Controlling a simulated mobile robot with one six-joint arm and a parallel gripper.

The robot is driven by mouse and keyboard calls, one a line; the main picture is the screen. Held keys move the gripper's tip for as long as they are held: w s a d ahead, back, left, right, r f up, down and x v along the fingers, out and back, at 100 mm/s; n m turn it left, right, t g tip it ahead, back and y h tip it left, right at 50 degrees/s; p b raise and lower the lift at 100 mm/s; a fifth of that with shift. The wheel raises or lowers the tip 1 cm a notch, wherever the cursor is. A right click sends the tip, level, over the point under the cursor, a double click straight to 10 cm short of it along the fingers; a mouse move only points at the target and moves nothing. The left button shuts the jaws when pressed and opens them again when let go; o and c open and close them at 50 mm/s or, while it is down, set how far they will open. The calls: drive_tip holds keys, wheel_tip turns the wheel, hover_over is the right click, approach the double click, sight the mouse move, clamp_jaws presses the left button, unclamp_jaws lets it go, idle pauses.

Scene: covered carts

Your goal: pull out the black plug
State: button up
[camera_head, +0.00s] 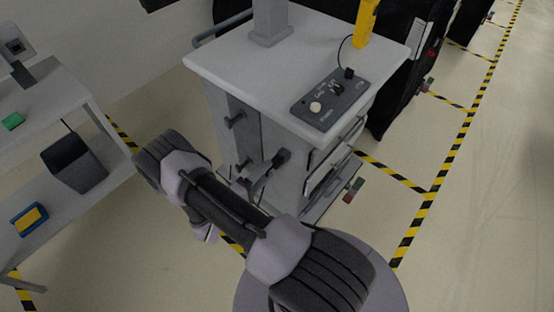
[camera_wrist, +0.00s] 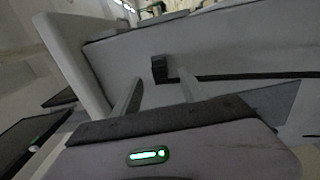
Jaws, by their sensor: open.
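A small black plug (camera_head: 349,72) with a thin curved black cable stands upright at the back edge of the dark control panel (camera_head: 325,101) on the cart's top. In the wrist view, my gripper (camera_wrist: 158,77) is open, its two pale fingers apart. A small black block (camera_wrist: 160,67) shows between and beyond the fingertips, against a grey surface. I cannot tell whether it is the plug, or whether the fingers touch it. In the head view I cannot make out my gripper for certain; my arm bends in front of the cart.
The grey cart (camera_head: 230,65) has a post, a yellow part (camera_head: 365,24) and side knobs. A shelf table (camera_head: 45,105) at left holds a dark bin (camera_head: 73,161) and a blue-and-yellow item (camera_head: 29,219). Black covered carts stand behind.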

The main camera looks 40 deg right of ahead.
sight(275, 164)
drive_tip(key=shift+w+d, duration=0.15)
drive_tip(key=shift+d, duration=2.25)
drive_tip(key=shift+b, duration=0.4)
clamp_jaws()
drive_tip(key=shift+a, duration=0.15)
drive_tip(key=shift+s+a, duration=0.2)
drive_tip(key=shift+a, duration=2.7)
